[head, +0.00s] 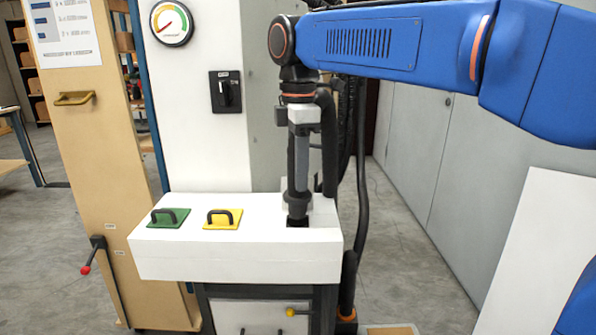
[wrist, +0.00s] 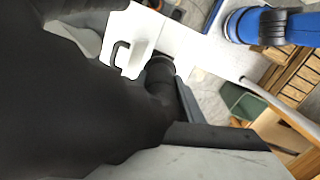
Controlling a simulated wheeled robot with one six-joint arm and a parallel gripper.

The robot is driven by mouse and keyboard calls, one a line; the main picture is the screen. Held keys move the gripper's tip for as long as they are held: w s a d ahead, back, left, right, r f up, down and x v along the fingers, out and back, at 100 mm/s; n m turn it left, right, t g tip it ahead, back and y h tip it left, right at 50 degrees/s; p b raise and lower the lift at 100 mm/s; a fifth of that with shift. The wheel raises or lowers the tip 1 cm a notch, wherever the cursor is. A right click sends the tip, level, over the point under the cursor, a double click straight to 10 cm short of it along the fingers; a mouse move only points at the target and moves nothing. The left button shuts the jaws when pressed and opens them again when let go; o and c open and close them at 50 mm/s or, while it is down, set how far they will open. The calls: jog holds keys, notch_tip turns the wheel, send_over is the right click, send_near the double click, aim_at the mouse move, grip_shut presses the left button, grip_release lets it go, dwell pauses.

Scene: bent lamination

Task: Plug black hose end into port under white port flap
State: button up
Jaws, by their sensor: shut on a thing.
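The white box (head: 235,258) has a dark square port (head: 298,223) in its top at the right. My gripper (head: 298,185) points straight down above it and is shut on the black hose end (head: 297,199). The hose end is upright, its lower part at the port's opening; I cannot tell how far in it is. In the wrist view the black hose end (wrist: 160,75) meets the opening too. The white port flap (wrist: 124,50), with a dark handle, stands beside the port. In the head view the flap is mostly hidden behind my gripper.
A green flap (head: 169,218) and a yellow flap (head: 222,219), both with dark handles, lie on the box top at the left. The black hose (head: 361,180) hangs down at the right of the box. A white cabinet with a gauge (head: 171,23) stands behind.

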aim_at(298, 195)
jog(key=shift+f, duration=0.2)
jog(key=shift+f, duration=1.15)
jog(key=shift+f, duration=0.15)
jog(key=shift+f, duration=0.6)
jog(key=shift+f, duration=0.15)
jog(key=shift+f, duration=0.7)
jog(key=o, duration=1)
notch_tip(298, 195, up, 17)
jog(key=shift+r, duration=0.15)
